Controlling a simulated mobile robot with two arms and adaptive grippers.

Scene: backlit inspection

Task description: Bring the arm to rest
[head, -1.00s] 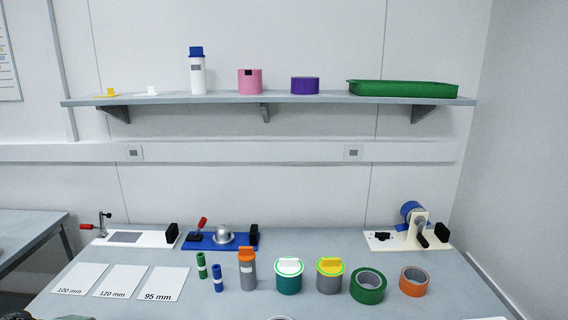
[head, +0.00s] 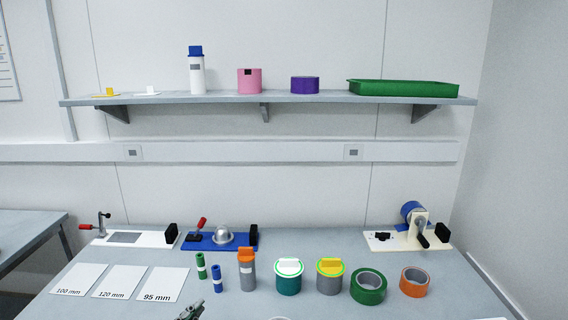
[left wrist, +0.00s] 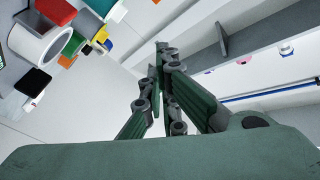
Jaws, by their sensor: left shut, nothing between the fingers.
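My left gripper (head: 191,310) shows at the bottom edge of the head view, in front of the 95 mm card (head: 163,284). Only its tip end is in the frame there. In the left wrist view its green and grey fingers (left wrist: 161,50) meet at the tips, shut with nothing between them. It is clear of the objects on the bench.
The bench (head: 320,240) holds white cards at the left, a row of green and blue cylinders, lidded jars (head: 289,277) and tape rolls (head: 368,286), and fixtures (head: 222,237) along the back. A wall shelf (head: 270,99) carries several containers.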

